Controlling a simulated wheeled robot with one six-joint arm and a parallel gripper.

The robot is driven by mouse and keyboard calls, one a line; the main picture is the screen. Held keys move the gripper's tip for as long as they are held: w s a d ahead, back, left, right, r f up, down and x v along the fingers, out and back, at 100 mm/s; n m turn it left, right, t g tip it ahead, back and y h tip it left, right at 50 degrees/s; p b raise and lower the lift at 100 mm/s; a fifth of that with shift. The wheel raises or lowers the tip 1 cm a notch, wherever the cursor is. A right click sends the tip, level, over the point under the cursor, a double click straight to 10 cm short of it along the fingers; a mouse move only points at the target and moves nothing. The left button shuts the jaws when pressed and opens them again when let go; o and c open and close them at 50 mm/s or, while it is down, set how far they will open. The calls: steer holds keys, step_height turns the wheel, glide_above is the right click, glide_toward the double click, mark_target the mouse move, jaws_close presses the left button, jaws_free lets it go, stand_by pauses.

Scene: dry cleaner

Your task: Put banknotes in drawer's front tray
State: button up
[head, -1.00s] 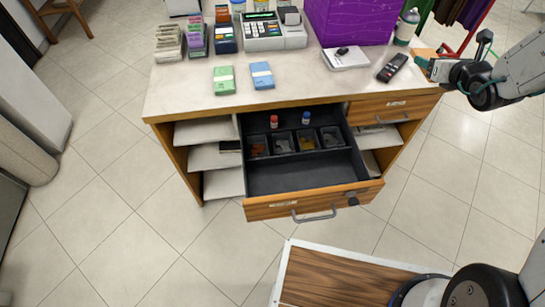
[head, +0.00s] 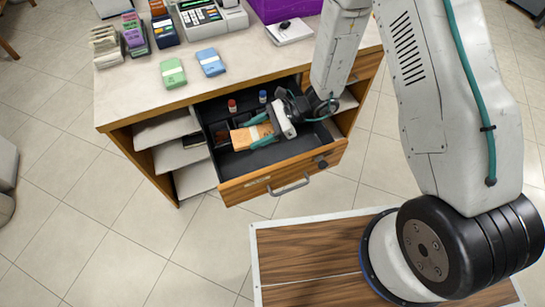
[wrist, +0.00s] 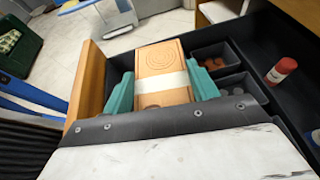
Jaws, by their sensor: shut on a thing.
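My gripper (head: 262,128) is shut on an orange banknote bundle (head: 252,138) with a pale paper band. In the wrist view the bundle (wrist: 160,75) sits between the two green fingers. It is over the open drawer (head: 285,180), and in the head view it overlaps the coin compartments and the edge of the black front tray (head: 250,165). I cannot tell whether it touches the drawer. The visible part of the front tray is empty. A green bundle (head: 173,73) and a blue bundle (head: 210,62) lie apart on the counter.
A red-capped bottle (head: 232,105) and a blue-capped bottle (head: 263,96) stand at the drawer's back. Coin compartments (wrist: 210,57) lie beside the bundle in the wrist view.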

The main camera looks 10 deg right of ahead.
steer(key=s+f, duration=0.1)
steer(key=s+n+g, duration=0.1)
steer(key=shift+s+a+f, duration=0.35)
glide_above(258, 164)
step_height(258, 164, down, 5)
steer(key=shift+f, duration=0.1)
steer(key=shift+h, duration=0.3)
steer(key=shift+f, duration=2.15)
steer(key=o, duration=1)
steer(key=shift+f, duration=0.15)
steer(key=shift+r, duration=0.2)
steer(key=v, duration=1.2)
steer(key=shift+w+f, duration=0.15)
steer(key=shift+w, duration=0.05)
